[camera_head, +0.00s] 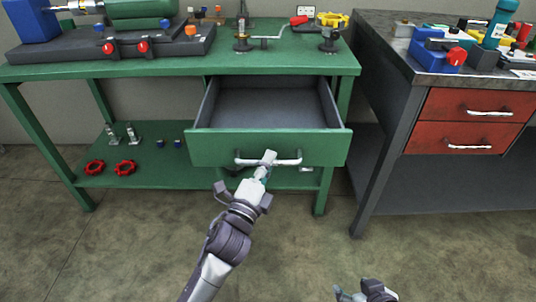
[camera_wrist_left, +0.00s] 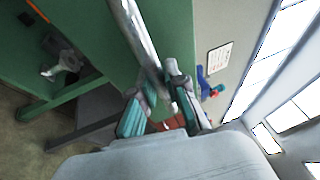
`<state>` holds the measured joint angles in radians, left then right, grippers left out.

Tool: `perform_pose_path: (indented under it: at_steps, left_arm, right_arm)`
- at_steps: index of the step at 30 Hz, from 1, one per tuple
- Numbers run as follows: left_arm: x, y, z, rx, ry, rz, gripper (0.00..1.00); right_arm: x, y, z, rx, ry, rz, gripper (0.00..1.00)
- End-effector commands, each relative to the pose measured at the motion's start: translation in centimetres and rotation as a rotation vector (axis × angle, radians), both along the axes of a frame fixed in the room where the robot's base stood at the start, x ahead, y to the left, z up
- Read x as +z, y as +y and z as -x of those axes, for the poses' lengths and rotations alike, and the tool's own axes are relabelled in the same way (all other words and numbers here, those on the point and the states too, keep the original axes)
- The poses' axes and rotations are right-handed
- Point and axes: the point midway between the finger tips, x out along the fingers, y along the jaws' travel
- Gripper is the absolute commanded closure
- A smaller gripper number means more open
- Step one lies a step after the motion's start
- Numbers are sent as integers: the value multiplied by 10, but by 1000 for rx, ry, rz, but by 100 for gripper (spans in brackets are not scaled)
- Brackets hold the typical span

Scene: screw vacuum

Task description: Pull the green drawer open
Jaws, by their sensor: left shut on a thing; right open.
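The green drawer (camera_head: 213,149) is pulled out of the green workbench, and its grey inside looks empty. Its silver bar handle (camera_head: 291,162) runs across the front. My left gripper (camera_head: 268,160) is at the middle of the handle and is shut on it. In the left wrist view the handle (camera_wrist_left: 137,37) passes between the fingers of the left gripper (camera_wrist_left: 158,100). My right gripper (camera_head: 362,292) is low at the bottom edge of the head view, away from the drawer, and is open.
The green workbench (camera_head: 280,61) carries a machine on a dark base (camera_head: 110,47) and several small parts. Its lower shelf holds red wheels (camera_head: 126,166). A grey bench with red drawers (camera_head: 470,104) stands at the right. The floor (camera_head: 110,250) in front is clear.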

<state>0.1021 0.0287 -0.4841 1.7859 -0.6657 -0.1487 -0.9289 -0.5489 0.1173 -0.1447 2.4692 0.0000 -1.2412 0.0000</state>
Motion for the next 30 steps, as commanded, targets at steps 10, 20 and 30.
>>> perform_pose_path:
  at_steps: [10, 20, 30]
  left_arm:
    - [0, 0, 1, 0, 1, 0, 100]
    - [0, 0, 1, 0, 0, 0, 61]
    - [-4, 6, 15, 0, 1, 0, 61]
  right_arm:
    - [-1, -1, 2, -1, 12, 3, 41]
    - [-1, -1, 2, -1, 10, 3, 41]
    - [-1, -1, 2, -1, 10, 3, 41]
